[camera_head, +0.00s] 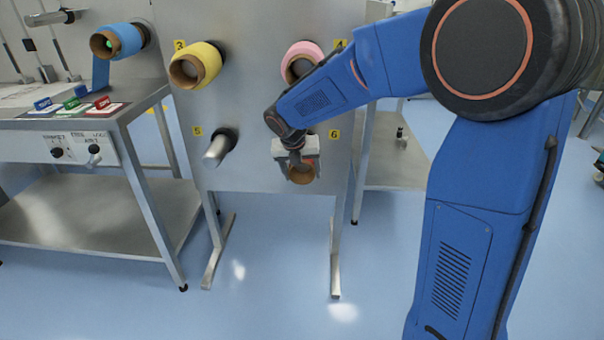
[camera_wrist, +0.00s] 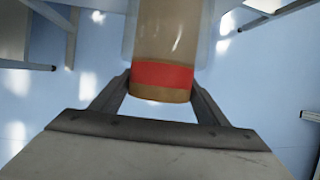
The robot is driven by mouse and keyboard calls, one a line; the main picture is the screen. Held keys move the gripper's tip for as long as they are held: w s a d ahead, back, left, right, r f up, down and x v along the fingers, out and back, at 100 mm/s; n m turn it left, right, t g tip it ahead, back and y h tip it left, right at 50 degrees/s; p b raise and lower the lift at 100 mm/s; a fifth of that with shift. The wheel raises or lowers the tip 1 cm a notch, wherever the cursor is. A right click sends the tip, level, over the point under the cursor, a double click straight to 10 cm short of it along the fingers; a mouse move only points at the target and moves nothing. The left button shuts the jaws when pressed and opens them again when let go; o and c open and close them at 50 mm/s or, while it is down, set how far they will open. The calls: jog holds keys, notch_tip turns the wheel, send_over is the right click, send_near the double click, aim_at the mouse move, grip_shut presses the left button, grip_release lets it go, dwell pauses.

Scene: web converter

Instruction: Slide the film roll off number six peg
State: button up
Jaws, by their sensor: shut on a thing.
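The film roll (camera_wrist: 163,75) shows in the wrist view as a brown core with a red band and a clear, see-through wrap around it. My gripper (camera_wrist: 162,88) is shut on it, one finger on each side of the core's near end. In the head view the brown end of the roll (camera_head: 302,175) shows below my gripper (camera_head: 299,163), in front of the panel by the yellow number six label (camera_head: 333,134). The number six peg is hidden, so I cannot tell how far the roll sits on it.
On the steel panel (camera_head: 265,165), the number five peg (camera_head: 217,151) is bare. A yellow roll (camera_head: 205,62) and a pink roll (camera_head: 302,57) hang above. A steel table (camera_head: 100,205) stands at left. The blue floor in front of the panel is clear.

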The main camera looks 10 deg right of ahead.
dwell(0.4)
jog(key=shift+s+a, duration=0.25)
jog(key=shift+s, duration=0.55)
jog(key=shift+s+a, duration=0.25)
jog(key=shift+s, duration=0.5)
jog(key=shift+s+a, duration=0.25)
jog(key=shift+s, duration=0.65)
jog(key=shift+s+a, duration=0.25)
jog(key=shift+s, duration=0.5)
jog(key=shift+s+a, duration=0.3)
jog(key=shift+s, duration=0.5)
jog(key=shift+s+a, duration=0.25)
jog(key=shift+s, duration=0.65)
jog(key=shift+s+a, duration=0.25)
jog(key=shift+s, duration=0.5)
jog(key=shift+s+a, duration=0.25)
jog(key=shift+s, duration=0.45)
jog(key=shift+s+a, duration=0.25)
jog(key=shift+s, duration=0.5)
jog(key=shift+s+a, duration=0.3)
jog(key=shift+s, duration=0.55)
jog(key=shift+s+a, duration=0.3)
jog(key=shift+s, duration=0.6)
jog(key=shift+s+a, duration=0.25)
jog(key=shift+s, duration=0.6)
